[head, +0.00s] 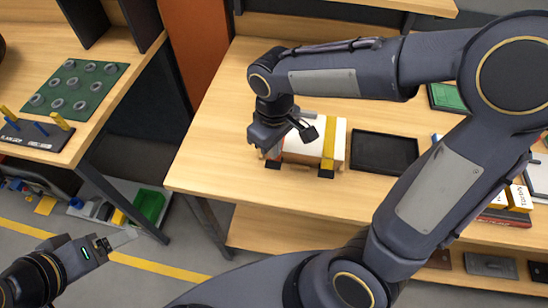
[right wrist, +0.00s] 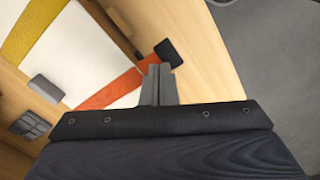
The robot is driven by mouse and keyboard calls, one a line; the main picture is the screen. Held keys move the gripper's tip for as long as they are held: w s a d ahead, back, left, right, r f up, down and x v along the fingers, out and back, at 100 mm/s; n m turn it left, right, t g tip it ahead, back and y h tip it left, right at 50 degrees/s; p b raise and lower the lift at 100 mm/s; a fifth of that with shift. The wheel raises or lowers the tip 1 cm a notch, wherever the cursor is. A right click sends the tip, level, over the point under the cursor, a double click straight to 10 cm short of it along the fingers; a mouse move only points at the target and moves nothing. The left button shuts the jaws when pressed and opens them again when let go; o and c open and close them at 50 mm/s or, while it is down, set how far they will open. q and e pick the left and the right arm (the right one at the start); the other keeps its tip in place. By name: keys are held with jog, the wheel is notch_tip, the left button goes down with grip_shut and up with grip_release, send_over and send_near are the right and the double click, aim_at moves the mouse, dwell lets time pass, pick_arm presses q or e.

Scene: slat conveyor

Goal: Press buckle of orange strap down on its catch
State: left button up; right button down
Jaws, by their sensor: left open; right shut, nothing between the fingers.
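The orange strap (right wrist: 112,90) runs across a white box (right wrist: 85,50) in the right wrist view. In the head view the box (head: 304,143) lies on the wooden table, and my right gripper mostly hides the orange strap. A dark block (right wrist: 170,52) sits at the strap's end, beside the box; I cannot tell buckle from catch there. My right gripper (right wrist: 158,68) is shut and empty, its fingertips close to this block and in front of the strap's end; contact cannot be told. My left gripper (head: 118,241) is open and empty, low at the left, away from the table.
A yellow strap (head: 329,148) crosses the same box, with a dark block (head: 326,173) at its front end. A black tray (head: 384,151) lies right of the box. A side table at left holds a green mat (head: 112,76) with several rings. Bare tabletop lies left of the box.

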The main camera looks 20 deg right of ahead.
jog(key=shift+f, duration=0.1)
dwell(0.4)
jog(key=shift+f+b, duration=1.65)
jog(key=shift+f, duration=0.3)
jog(key=shift+s, duration=0.15)
jog(key=shift+s+a+r, duration=0.1)
jog(key=shift+s+a, duration=0.3)
jog(key=shift+s, duration=0.2)
jog(key=shift+s+a, duration=0.35)
jog(key=shift+s, duration=0.2)
notch_tip(320, 180, up, 10)
jog(key=p, duration=0.8)
